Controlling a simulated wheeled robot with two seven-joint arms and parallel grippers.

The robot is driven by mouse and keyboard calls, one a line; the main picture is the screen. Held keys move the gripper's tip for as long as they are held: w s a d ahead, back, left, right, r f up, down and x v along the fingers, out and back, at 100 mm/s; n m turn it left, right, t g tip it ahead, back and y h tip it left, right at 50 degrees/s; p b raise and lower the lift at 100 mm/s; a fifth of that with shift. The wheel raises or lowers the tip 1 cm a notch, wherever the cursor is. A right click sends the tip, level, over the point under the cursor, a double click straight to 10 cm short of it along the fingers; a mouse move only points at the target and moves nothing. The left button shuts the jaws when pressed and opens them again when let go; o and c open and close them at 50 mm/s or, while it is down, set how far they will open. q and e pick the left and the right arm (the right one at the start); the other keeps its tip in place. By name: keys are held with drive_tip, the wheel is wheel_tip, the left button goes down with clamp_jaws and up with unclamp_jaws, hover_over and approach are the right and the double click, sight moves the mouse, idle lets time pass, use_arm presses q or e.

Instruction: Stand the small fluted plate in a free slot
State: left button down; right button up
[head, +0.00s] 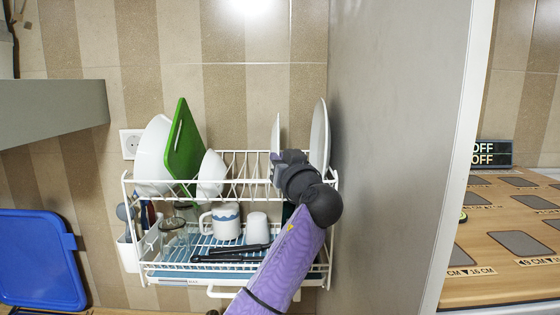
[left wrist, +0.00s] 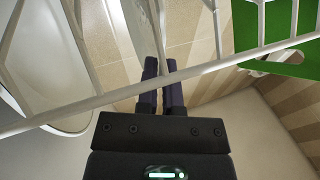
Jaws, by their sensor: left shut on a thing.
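The small plate (head: 276,133) is white and seen nearly edge-on in the head view. It stands upright at the upper tier of the white wire rack (head: 240,153), right of centre. My left gripper (head: 276,168) is at its lower edge, shut on it. In the left wrist view the fingers (left wrist: 161,88) are close together, with a thin pale edge of the plate (left wrist: 153,35) beyond them. A rack wire crosses in front of the fingers. The plate's lower edge is hidden, so I cannot tell whether it rests in a slot. My right gripper is not in view.
A large white plate (head: 319,138) stands at the rack's right end. A green board (head: 184,140) and white bowls (head: 153,160) fill the left. Slots between them look empty. Below are a mug (head: 226,222) and a white cup (head: 257,226). A grey panel (head: 390,150) stands close right.

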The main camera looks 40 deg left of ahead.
use_arm(q)
drive_tip(key=shift+f, duration=0.1)
drive_tip(key=c, duration=0.7)
unclamp_jaws()
drive_tip(key=shift+d, duration=0.1)
